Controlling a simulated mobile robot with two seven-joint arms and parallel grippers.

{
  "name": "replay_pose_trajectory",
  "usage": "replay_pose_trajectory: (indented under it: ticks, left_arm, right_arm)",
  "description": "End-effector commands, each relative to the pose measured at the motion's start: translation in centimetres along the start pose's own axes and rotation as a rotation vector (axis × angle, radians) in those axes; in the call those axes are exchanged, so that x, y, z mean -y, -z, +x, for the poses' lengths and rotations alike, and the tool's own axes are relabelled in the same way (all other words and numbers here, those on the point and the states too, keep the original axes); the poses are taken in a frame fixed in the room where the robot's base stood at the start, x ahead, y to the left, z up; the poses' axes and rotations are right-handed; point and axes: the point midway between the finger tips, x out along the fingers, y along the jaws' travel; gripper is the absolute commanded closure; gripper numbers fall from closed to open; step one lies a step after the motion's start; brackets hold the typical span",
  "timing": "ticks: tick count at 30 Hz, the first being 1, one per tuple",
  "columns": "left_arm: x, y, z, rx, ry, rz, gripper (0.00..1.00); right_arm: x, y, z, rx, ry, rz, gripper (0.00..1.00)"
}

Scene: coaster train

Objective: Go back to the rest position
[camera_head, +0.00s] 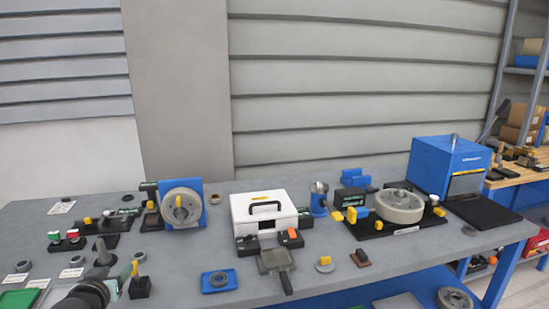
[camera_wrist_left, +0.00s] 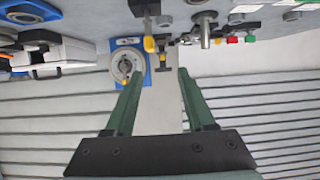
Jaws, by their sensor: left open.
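My left gripper (camera_wrist_left: 160,76) shows its two green fingers spread apart in the left wrist view, with nothing between them. That view is upside down, with the table along its top edge. In the head view a dark part of my left arm shows at the bottom left, over the table's front left part; the fingertips are hard to make out there. My right gripper is in neither view.
The grey table (camera_head: 190,262) holds a blue fixture with a grey disc (camera_head: 182,208), a white case (camera_head: 264,208), a round grey part on a black base (camera_head: 400,206) and a blue box (camera_head: 445,165). Near my left arm stand small parts, including a dark upright post (camera_head: 103,252) and a black block (camera_head: 140,288).

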Motion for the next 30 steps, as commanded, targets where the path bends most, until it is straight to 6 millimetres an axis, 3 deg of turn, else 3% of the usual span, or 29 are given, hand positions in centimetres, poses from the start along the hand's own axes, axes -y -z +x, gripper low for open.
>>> replay_pose_trajectory:
  ticks: [1,3,11,14,18,21,25,30]
  left_arm:
    - [0.0,0.0,0.0,0.000,0.000,0.000,0.45]
    - [-1.3,-4.2,-0.1,0.043,-0.031,0.036,0.45]
    - [-5.3,-16.7,-3.1,0.150,-0.149,0.134,0.45]
    - [-7.0,-22.7,-5.8,0.202,-0.209,0.166,0.45]
    - [-9.4,-30.7,-11.2,0.275,-0.298,0.192,0.45]
    - [-10.6,-34.6,-15.0,0.313,-0.346,0.197,0.45]
    - [-11.6,-37.6,-18.5,0.342,-0.384,0.194,0.45]
    - [-12.1,-38.8,-20.2,0.353,-0.401,0.193,0.45]
  right_arm:
    - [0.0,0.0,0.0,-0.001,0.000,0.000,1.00]
    - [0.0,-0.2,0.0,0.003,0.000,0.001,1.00]
    - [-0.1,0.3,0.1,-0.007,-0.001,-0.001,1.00]
    - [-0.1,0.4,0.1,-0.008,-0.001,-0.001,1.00]
    - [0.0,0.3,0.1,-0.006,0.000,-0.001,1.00]
    - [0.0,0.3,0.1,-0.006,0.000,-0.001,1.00]
    - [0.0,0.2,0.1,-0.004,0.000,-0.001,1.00]
    - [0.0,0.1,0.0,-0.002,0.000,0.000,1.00]
